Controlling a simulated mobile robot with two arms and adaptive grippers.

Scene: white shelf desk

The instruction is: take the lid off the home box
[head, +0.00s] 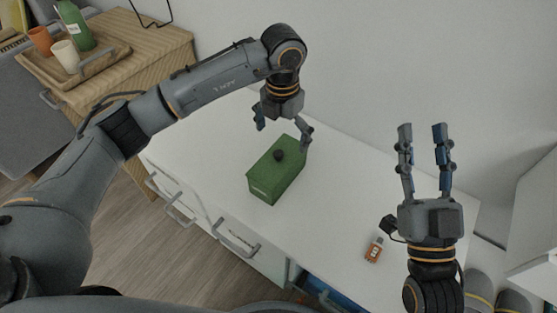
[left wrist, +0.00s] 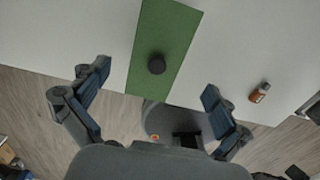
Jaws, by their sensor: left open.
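The green home box (head: 270,182) stands on the white desk. Its green lid (head: 284,168) is on top and carries a small round black knob (head: 279,155). My left gripper (head: 281,133) is open and empty above the far part of the box, pointing down. In the left wrist view the lid (left wrist: 165,35) and its knob (left wrist: 156,64) lie ahead, between the open fingers (left wrist: 157,88) and apart from them. My right gripper (head: 422,131) is open and empty over the right part of the desk, fingers pointing up in the picture.
Drawer handles (head: 235,240) line the front edge. A wooden cabinet at left holds a tray (head: 110,52) with a green bottle (head: 76,25) and cups. A wall stands behind.

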